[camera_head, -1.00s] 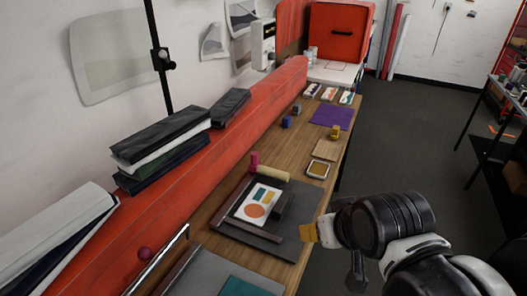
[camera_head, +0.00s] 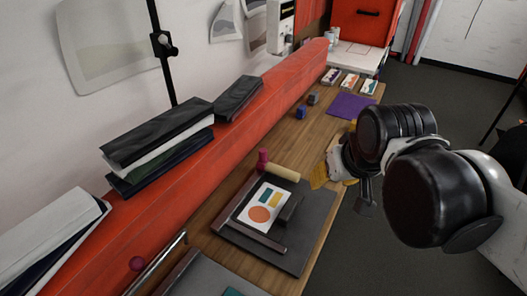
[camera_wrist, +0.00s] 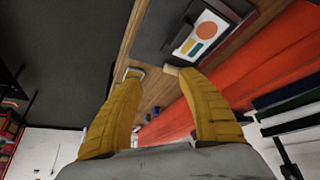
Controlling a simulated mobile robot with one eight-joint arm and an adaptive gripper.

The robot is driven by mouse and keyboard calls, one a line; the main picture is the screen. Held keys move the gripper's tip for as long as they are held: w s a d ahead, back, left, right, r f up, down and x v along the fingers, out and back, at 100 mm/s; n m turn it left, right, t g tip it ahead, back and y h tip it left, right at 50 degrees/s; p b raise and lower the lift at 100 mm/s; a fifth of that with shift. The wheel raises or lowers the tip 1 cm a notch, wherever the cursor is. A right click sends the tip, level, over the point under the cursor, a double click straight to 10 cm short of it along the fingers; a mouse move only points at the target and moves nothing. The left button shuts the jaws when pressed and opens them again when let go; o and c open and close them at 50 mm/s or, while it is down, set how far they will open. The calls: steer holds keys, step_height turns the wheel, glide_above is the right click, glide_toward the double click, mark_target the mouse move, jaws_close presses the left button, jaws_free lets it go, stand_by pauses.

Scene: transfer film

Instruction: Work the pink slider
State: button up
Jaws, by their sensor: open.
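A small pink upright piece (camera_head: 263,160), which looks like the slider, stands at the far left corner of a dark print board (camera_head: 300,247). Beside it is a cream roller (camera_head: 281,173). The board holds a white card with orange, teal and yellow shapes (camera_head: 264,204). My gripper (camera_head: 320,174) has yellow fingers and is to the right of the roller, apart from the pink piece. In the wrist view the fingers (camera_wrist: 161,72) are spread and empty. The board (camera_wrist: 159,28) and card (camera_wrist: 199,36) show beyond them. I cannot make out the pink piece there.
A long red ledge (camera_head: 240,130) runs along the wall side of the wooden table (camera_head: 232,167), carrying dark binders (camera_head: 160,133). A purple sheet (camera_head: 350,106), small blue block (camera_head: 301,112) and cards lie farther back. Dark open floor (camera_head: 420,88) is to the right.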

steer(key=w+a+r+g+p, duration=0.1)
steer(key=w+a+r+p, duration=0.1)
steer(key=w+r, duration=0.35)
steer(key=n+g+p, duration=0.4)
steer(key=g, duration=0.1)
glide_above(263, 150)
step_height(263, 150, down, 11)
steer(key=shift+f, duration=0.1)
step_height(263, 150, down, 11)
steer(key=b, duration=0.2)
steer(key=shift+b, duration=0.4)
jaws_close()
